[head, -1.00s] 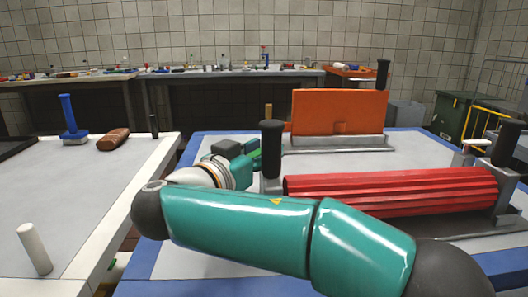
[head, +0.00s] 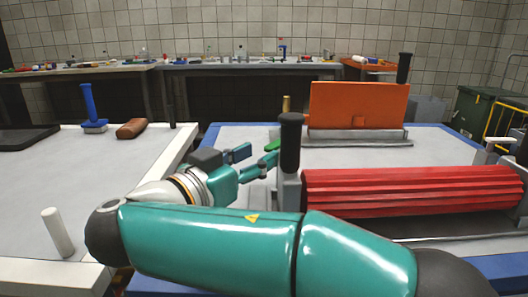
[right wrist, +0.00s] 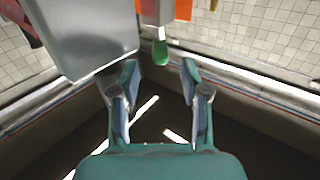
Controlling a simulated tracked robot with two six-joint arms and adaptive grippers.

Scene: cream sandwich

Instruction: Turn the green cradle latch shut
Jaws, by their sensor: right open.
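The green latch (head: 272,146) is a small green piece just left of a grey post with a black handle, partly hidden by it. In the right wrist view the green latch (right wrist: 160,51) hangs beyond the fingertips, near the middle of the gap. My right gripper (head: 256,155) is open and empty, left of the post, its fingers pointing toward the latch. Both fingers show apart in the right wrist view (right wrist: 158,77), and neither appears to touch the latch. My left gripper is not in view.
A red ribbed roller (head: 410,192) lies right of the black-handled post (head: 290,145). An orange panel (head: 359,106) stands behind on a grey base. A white table at left holds a blue-handled tool (head: 90,105), a brown block (head: 132,128) and a white peg (head: 58,232).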

